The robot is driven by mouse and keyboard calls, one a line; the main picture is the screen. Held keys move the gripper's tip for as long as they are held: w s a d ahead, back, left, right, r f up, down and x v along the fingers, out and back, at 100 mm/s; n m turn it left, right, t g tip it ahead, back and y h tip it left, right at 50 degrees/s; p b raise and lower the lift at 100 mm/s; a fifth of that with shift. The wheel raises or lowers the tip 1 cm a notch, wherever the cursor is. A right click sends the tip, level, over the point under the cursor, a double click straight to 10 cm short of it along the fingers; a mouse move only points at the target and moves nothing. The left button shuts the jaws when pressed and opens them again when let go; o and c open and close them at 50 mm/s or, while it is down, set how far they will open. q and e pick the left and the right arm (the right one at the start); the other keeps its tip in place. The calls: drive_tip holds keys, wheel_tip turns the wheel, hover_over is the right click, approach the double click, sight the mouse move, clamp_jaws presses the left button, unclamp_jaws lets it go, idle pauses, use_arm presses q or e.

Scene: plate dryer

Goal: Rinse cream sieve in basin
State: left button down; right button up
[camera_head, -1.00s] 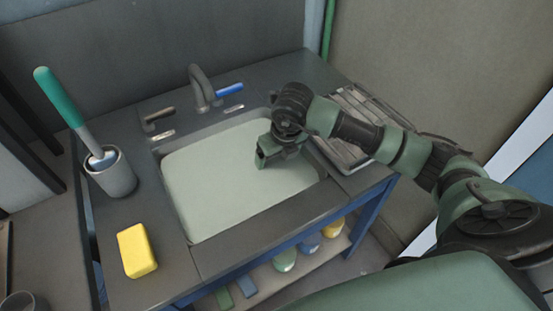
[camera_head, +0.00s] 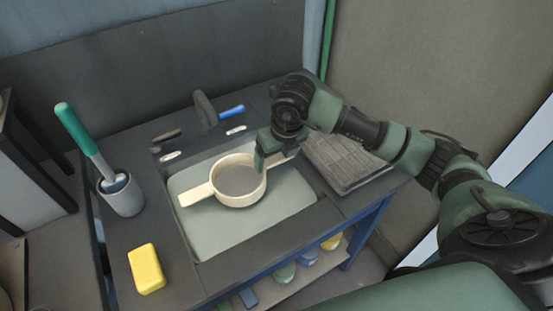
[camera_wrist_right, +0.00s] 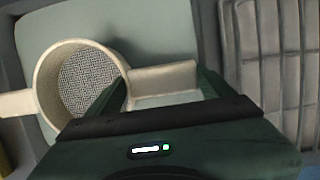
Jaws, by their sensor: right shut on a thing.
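The cream sieve (camera_head: 213,196), a round cream ring with grey mesh and a handle on each side, is over the basin (camera_head: 230,235), clear of the pale water. My right gripper (camera_head: 264,158) is shut on the sieve's right handle. In the right wrist view the sieve (camera_wrist_right: 45,92) is at the left and its handle passes between the fingers of my right gripper (camera_wrist_right: 160,88). The part of the handle in the fingers is partly hidden. My left gripper is in neither view.
A grey tap (camera_head: 206,108) with a blue lever (camera_head: 232,112) stands behind the basin. A ribbed drainer (camera_head: 345,160) is to the right. A yellow sponge (camera_head: 146,269) and a grey cup (camera_head: 122,196) with a green-handled brush (camera_head: 75,130) are on the left counter.

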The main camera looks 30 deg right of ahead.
drive_tip(key=shift+r+p, duration=1.05)
drive_tip(key=shift+r, duration=1.15)
